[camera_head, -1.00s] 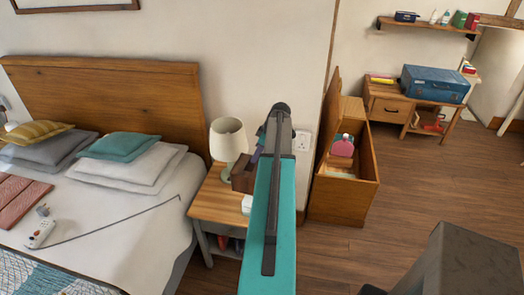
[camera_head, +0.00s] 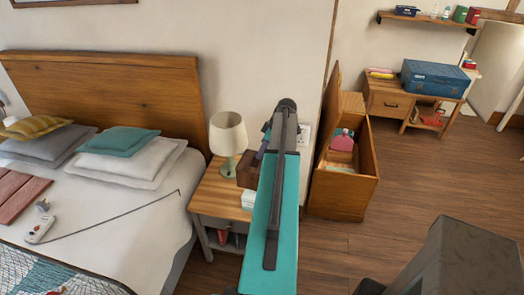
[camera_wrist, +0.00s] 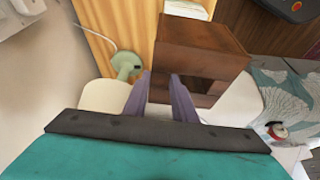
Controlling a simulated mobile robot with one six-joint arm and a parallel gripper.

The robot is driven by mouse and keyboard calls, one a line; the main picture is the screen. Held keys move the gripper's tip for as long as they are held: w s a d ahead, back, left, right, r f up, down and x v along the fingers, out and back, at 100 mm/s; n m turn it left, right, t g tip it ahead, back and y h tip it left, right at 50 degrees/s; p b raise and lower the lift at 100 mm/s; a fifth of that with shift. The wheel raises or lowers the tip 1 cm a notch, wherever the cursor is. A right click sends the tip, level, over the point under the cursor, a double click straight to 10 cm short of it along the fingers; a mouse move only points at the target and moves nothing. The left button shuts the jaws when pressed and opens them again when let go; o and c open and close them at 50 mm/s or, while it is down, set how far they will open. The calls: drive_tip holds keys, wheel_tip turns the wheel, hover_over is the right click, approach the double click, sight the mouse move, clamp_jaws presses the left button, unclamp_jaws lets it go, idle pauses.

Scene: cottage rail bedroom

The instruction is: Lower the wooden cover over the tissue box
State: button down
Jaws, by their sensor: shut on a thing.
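The wooden cover (camera_head: 247,170) is a dark brown box. It shows beside my arm, over the nightstand, in the head view, and large in the wrist view (camera_wrist: 203,50), with an opening in the side towards the camera. My gripper (camera_wrist: 161,78) has purple fingers, shut on the cover's left edge in the wrist view. The white tissue box (camera_head: 247,201) sits on the nightstand (camera_head: 215,205), below the cover in the head view. In the wrist view it shows partly (camera_wrist: 186,9) past the cover's top edge. My arm hides part of both in the head view.
A lamp (camera_head: 228,135) with a cream shade stands on the nightstand, close to the cover and left of my fingers in the wrist view. The bed (camera_head: 110,225) is left, an open wooden chest (camera_head: 345,190) right.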

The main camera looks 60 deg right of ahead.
wheel_tip(320, 180, down, 7)
drive_tip(key=b, duration=0.4)
idle(0.8)
drive_tip(key=shift+f, duration=0.1)
idle(0.4)
drive_tip(key=shift+b, duration=0.6)
idle(1.1)
